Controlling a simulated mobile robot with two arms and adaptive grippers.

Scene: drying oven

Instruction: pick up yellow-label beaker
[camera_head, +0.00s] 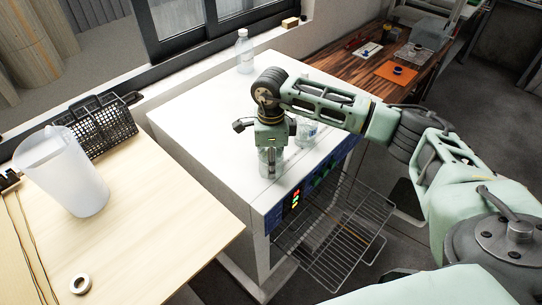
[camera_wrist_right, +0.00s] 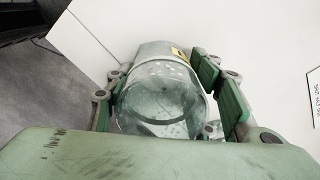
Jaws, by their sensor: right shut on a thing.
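A clear glass beaker (camera_wrist_right: 158,100) with a small yellow patch near its far end fills the middle of the right wrist view. My right gripper (camera_head: 270,160) points down over the white oven top in the head view. Its fingers are shut on the beaker, one on each side of the glass. In the head view the gripper mostly hides this beaker, and I cannot tell whether it touches the oven top. A second glass beaker (camera_head: 308,131) with a bluish label stands just behind and right of the gripper. My left gripper is not in view.
The white oven (camera_head: 205,125) has a clear bottle (camera_head: 244,52) at its back. A wire rack (camera_head: 335,235) sticks out in front. A wooden table (camera_head: 130,240) at left holds a white pitcher (camera_head: 65,175), a black basket (camera_head: 103,125) and a tape roll (camera_head: 80,284).

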